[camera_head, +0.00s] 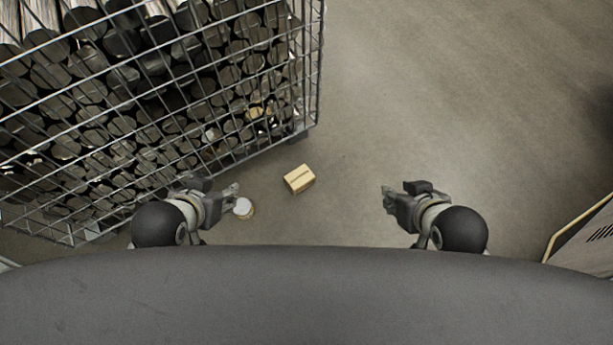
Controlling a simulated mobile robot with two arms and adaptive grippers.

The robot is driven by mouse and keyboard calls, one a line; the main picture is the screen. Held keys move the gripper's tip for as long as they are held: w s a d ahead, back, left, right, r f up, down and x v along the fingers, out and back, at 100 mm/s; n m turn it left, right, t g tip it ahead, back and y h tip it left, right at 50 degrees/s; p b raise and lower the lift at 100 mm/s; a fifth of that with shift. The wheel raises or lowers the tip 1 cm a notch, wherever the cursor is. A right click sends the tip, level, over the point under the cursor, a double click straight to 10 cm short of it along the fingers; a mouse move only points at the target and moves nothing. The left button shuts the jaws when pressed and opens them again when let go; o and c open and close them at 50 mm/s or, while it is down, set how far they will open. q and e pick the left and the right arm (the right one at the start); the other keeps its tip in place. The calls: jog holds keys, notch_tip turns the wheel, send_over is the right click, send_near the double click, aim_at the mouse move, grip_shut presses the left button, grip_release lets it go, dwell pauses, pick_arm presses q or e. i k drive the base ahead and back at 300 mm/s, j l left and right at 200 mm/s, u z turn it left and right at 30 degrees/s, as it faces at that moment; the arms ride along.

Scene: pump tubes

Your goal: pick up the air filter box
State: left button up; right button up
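A small tan cardboard box (299,179), the likely air filter box, lies on the floor near the cage, between my two grippers in the picture. My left gripper (234,190) is left of the box and apart from it, pointing right. My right gripper (387,198) is right of the box and apart from it, pointing left. Nothing shows in either gripper. Their fingers are small and seen from above, so their opening is hard to judge.
A wire cage (313,75) full of dark tubes fills the upper left. A small round white-topped container (243,207) is close by my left gripper. A tan-edged panel (585,235) is at the right edge. The floor (440,90) at upper right is clear.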

aim_at(299, 179)
jog(key=i+l+u, duration=0.15)
jog(key=u, duration=0.8)
jog(key=i+l+u, duration=0.15)
jog(key=l+u, duration=0.3)
jog(key=l, duration=0.75)
jog(key=l+u, duration=0.4)
jog(key=l, duration=0.8)
